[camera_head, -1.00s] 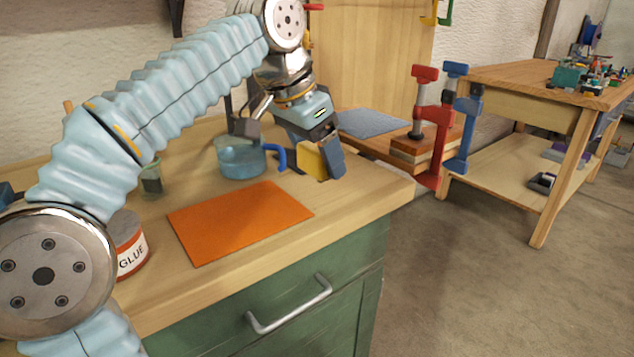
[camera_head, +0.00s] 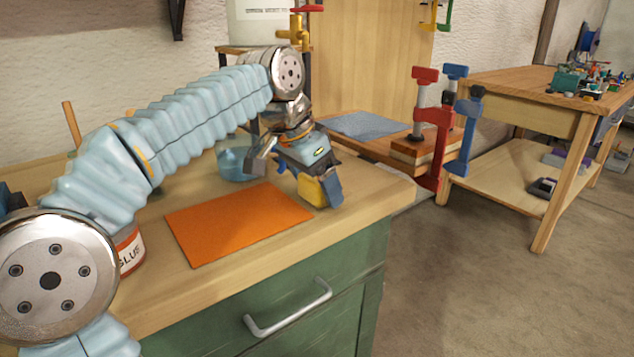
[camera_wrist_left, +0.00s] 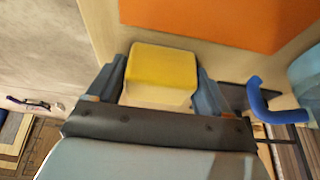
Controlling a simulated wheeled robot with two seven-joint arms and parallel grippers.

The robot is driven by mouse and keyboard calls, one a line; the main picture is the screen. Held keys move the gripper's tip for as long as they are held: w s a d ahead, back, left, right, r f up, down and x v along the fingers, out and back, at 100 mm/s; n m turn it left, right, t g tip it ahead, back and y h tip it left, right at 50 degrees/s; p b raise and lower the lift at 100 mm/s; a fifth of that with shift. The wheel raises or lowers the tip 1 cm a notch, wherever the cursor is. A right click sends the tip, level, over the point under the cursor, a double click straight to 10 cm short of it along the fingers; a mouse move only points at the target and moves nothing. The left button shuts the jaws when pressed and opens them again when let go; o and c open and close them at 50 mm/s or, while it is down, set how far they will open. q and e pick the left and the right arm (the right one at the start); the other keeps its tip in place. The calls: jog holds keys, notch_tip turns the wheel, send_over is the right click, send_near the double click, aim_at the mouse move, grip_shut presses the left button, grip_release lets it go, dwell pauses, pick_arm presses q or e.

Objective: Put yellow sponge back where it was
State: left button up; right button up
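The yellow sponge (camera_wrist_left: 163,68) sits between the two fingers of my left gripper (camera_wrist_left: 160,82) in the left wrist view, with a paler layer on its near side. In the head view the left gripper (camera_head: 322,190) is shut on the sponge (camera_head: 311,190), low over the wooden worktop near its right end. I cannot tell whether the sponge touches the worktop. The orange mat (camera_head: 235,223) lies just left of the sponge; it also shows in the left wrist view (camera_wrist_left: 215,20). My right gripper is not in view.
A blue cup (camera_head: 232,163) stands behind the mat, partly hidden by my arm. A glue tin (camera_head: 131,252) stands at the left. Red and blue clamps (camera_head: 430,125) stand on a side board at the right. The worktop's front edge is close to the sponge.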

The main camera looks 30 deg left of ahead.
pick_arm(q)
jog(key=shift+o, duration=1.2)
jog(key=shift+r, duration=0.3)
jog(key=p+v, duration=0.3)
jog(key=v, duration=0.8)
jog(key=shift+r, duration=0.35)
jog(key=shift+s, duration=0.15)
